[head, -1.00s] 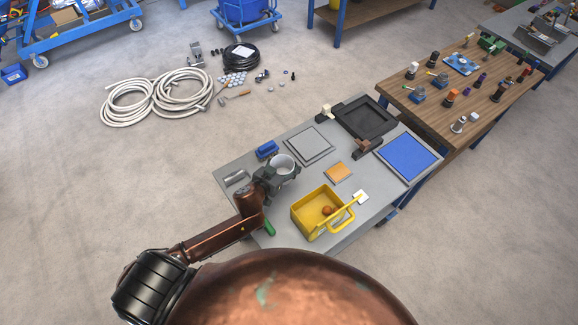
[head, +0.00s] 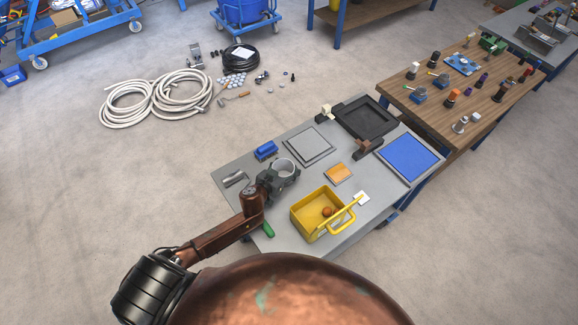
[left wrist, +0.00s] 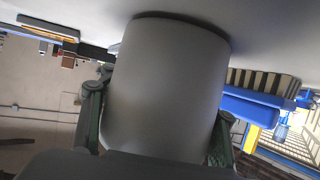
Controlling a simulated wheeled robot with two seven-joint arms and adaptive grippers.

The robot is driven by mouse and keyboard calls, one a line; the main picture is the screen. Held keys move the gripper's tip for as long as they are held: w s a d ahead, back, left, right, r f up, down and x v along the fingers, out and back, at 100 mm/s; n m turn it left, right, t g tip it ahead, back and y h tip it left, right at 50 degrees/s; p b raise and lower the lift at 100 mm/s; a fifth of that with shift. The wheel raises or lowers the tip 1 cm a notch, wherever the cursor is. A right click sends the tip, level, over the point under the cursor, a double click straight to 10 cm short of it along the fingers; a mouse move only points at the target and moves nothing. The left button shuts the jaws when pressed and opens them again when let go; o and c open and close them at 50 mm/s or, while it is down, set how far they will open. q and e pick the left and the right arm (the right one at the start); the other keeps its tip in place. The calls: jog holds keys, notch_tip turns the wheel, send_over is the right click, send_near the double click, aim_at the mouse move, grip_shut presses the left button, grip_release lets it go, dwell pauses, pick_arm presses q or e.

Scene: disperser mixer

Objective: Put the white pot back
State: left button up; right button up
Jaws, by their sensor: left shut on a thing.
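The white pot (head: 285,165) is at the left part of the grey table, with its open top facing up in the head view. My left gripper (head: 284,174) is shut on its side. In the left wrist view the pot (left wrist: 165,85) fills the middle, with a green finger on each side. There the pot's base is at or very close to the pale table surface, with a dark shadow along it; I cannot tell whether it touches. My right gripper is in neither view.
A blue block (head: 265,151) lies left of the pot, and a metal cylinder (head: 234,179) further left. A yellow bin (head: 300,222) stands to the right, near an orange pad (head: 338,173). A grey square plate (head: 310,146) lies behind. A green-handled tool (head: 267,230) is near the front edge.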

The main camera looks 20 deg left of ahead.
pick_arm(q)
jog(key=shift+f, duration=0.15)
jog(key=o, duration=0.8)
jog(key=shift+c, duration=0.2)
jog(key=o, duration=0.7)
